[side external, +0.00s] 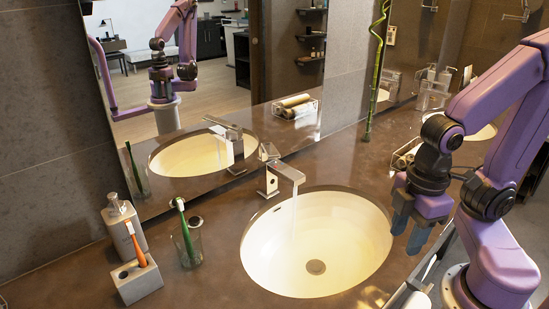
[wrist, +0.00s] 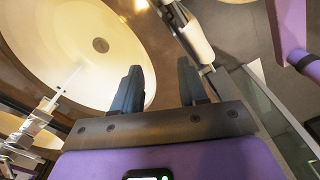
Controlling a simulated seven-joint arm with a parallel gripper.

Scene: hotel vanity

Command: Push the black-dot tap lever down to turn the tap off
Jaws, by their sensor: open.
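The chrome tap (side external: 286,174) stands behind the oval sink, with a thin stream of water falling from its spout. Its lever (side external: 268,152) sits on top and appears tilted up; I cannot make out the black dot clearly. In the wrist view the tap (wrist: 38,120) is at the lower left, with the water stream beside it. My gripper (side external: 409,224) is open and empty, pointing down at the right of the sink, well apart from the tap. Its two dark fingers (wrist: 160,86) show apart in the wrist view.
The white sink (side external: 350,240) lies between my gripper and the tap. At left stand a soap dispenser (side external: 126,228), a toothbrush holder (side external: 137,280) and a glass (side external: 187,246) with a toothbrush. A mirror (side external: 185,100) rises behind the counter. A green stalk (side external: 374,75) stands behind the sink.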

